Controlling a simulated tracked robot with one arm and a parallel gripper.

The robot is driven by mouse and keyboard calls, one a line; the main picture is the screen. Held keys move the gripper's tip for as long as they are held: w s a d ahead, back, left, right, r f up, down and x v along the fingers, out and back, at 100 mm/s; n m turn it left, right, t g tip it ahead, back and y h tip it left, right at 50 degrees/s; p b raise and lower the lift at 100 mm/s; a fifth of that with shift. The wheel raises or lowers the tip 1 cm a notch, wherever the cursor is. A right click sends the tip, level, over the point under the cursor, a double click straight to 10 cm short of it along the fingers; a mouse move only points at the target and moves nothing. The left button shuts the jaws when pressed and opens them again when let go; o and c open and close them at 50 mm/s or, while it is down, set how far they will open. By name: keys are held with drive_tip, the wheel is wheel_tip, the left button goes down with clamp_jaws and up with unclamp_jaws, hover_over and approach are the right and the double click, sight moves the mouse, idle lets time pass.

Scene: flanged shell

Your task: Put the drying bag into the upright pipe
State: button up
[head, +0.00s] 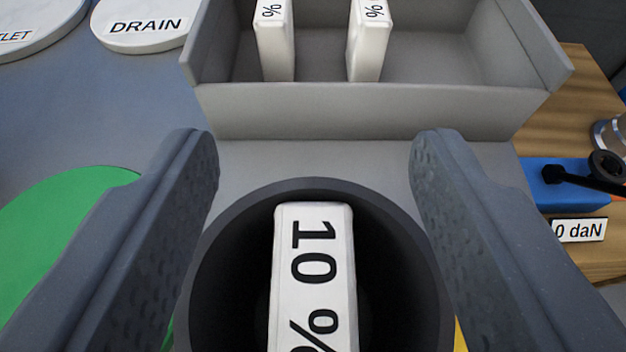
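A white drying bag (313,270) marked "10 %" stands inside the mouth of the dark upright pipe (318,187). The dark pipe wall surrounds the bag, and the bag's lower end is cut off by the picture edge. My gripper (315,150) is open, with one finger on each side of the pipe mouth. The fingers are apart from the bag and nothing is between the tips. Whether the fingers touch the pipe's outside I cannot tell.
A grey open bin (370,110) behind the pipe holds two white bags (275,45) (367,45). White discs, one labelled "DRAIN" (145,25), lie at upper left. A green disc (60,235) lies at left. A blue tool (570,190) lies on the wooden surface at right.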

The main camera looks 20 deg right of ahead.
drive_tip(key=shift+s, duration=0.1)
drive_tip(key=shift+s+r, duration=0.15)
drive_tip(key=p+v, duration=0.1)
drive_tip(key=v, duration=1.2)
drive_tip(key=shift+s, duration=0.1)
idle(0.4)
drive_tip(key=w+a+r+n+t+y, duration=0.1)
drive_tip(key=a+r, duration=0.3)
drive_tip(key=r, duration=0.6)
drive_tip(key=a+r+n+y, duration=0.1)
drive_tip(key=a+r, duration=0.3)
drive_tip(key=r, duration=0.6)
drive_tip(key=s+a+r, duration=0.3)
drive_tip(key=s+r, duration=0.1)
drive_tip(key=r, duration=0.3)
drive_tip(key=s+a+r+t+y, duration=0.1)
drive_tip(key=s+a+r, duration=0.2)
drive_tip(key=r, duration=0.4)
drive_tip(key=s+a+r+n, duration=0.1)
drive_tip(key=s+a+r, duration=0.2)
drive_tip(key=s+r, duration=0.2)
wheel_tip(320, 180, up, 2)
drive_tip(key=shift+a+r+y, duration=0.1)
drive_tip(key=shift+a+y, duration=0.2)
drive_tip(key=shift+y, duration=0.1)
